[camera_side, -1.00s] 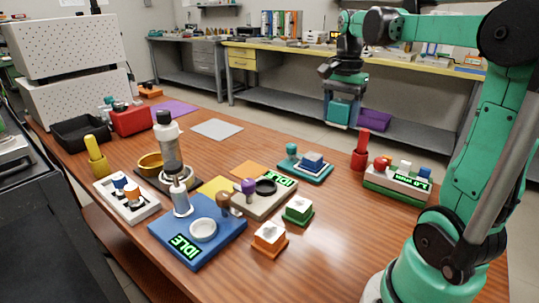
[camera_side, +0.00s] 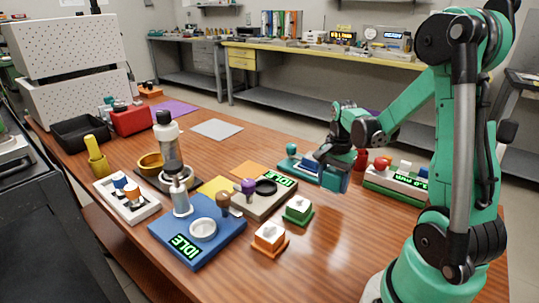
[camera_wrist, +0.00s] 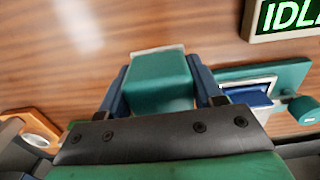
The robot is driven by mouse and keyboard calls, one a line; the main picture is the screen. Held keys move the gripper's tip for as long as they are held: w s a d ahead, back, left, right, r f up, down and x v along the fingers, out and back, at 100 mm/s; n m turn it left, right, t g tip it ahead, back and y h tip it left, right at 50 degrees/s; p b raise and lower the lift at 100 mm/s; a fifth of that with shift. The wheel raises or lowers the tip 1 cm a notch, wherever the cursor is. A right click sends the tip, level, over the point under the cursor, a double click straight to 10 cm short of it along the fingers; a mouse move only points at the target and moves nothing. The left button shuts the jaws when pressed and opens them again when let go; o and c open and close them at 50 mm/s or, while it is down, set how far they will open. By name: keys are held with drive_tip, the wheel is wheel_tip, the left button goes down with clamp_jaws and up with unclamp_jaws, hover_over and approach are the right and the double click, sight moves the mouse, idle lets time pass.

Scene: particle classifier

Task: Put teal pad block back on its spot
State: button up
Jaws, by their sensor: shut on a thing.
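The teal pad block (camera_wrist: 158,80) is between the two blue fingers of my gripper (camera_wrist: 160,88) in the wrist view, with a pale edge along its far side. In the side view my gripper (camera_side: 330,168) is low over the right part of the table, with the teal block (camera_side: 337,181) in its jaws. I cannot tell whether the block touches the table. A teal tray (camera_side: 285,168) with a teal knob is just left of and behind my gripper. In the wrist view this tray (camera_wrist: 292,73) lies right of the held block. An empty spot for the block is not clearly visible.
A green pad block (camera_side: 298,209) and an orange pad block (camera_side: 268,237) stand in front. A white-and-green panel (camera_side: 398,184) with coloured knobs and a red peg (camera_side: 360,160) are close on the right. Bare wood lies in front of my gripper.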

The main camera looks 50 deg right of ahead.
sight(330, 202)
drive_tip(key=shift+f, duration=1.85)
drive_tip(key=shift+f, duration=0.15)
drive_tip(key=o, duration=1.3)
drive_tip(key=shift+o, duration=0.2)
